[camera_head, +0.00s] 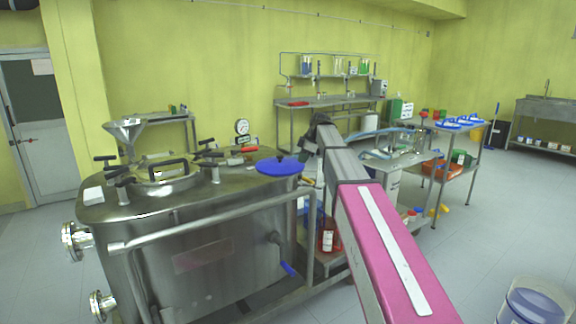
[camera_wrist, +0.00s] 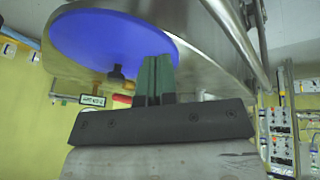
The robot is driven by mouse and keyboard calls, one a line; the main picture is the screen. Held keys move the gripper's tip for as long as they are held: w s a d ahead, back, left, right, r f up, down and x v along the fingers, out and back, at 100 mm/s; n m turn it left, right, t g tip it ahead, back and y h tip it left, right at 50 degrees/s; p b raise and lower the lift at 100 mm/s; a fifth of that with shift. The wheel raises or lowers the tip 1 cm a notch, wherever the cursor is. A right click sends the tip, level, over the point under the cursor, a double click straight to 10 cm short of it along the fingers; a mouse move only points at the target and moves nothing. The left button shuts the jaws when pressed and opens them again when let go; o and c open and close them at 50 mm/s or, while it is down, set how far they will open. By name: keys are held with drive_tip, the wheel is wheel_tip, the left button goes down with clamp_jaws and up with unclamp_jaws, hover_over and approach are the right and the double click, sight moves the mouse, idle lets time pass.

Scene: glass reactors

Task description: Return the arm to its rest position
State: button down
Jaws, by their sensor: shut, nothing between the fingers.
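My arm (camera_head: 345,180) reaches from the lower right of the head view out beside the steel reactor (camera_head: 200,205). My gripper (camera_wrist: 155,75) shows in the wrist view, its two green fingers together with nothing held. The fingers overlap the edge of a round blue lid (camera_wrist: 100,42) in that view; whether they touch it I cannot tell. The blue lid (camera_head: 280,166) lies on the right end of the reactor's top in the head view. My gripper is not clearly seen there, hidden behind or near the arm.
A steel rail (camera_head: 200,226) runs along the reactor's front, and clamps and handles (camera_head: 165,168) stand on its top. A brown bottle (camera_head: 328,236) is on a low shelf near the arm. A cart (camera_head: 455,172) stands at the right. Open floor (camera_head: 490,225) lies right of the arm.

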drive_tip(key=s+d+f+m+h, duration=0.1)
drive_tip(key=s+d+f+m, duration=0.25)
drive_tip(key=s+f, duration=0.6)
drive_tip(key=s+d+f+m+h, duration=0.1)
drive_tip(key=s+d+f+m, duration=0.35)
drive_tip(key=f, duration=0.75)
drive_tip(key=s+d+f+m+g+h, duration=0.1)
drive_tip(key=s+f+m, duration=0.4)
drive_tip(key=s, duration=0.5)
drive_tip(key=s+d+f+m+g+h, duration=0.1)
drive_tip(key=s+d+f+m, duration=0.2)
drive_tip(key=s+f, duration=0.5)
drive_tip(key=s+m, duration=0.1)
drive_tip(key=s, duration=0.1)
drive_tip(key=shift+s+d+f+m, duration=0.3)
drive_tip(key=shift+s+f+m, duration=0.05)
drive_tip(key=shift+s+m, duration=0.05)
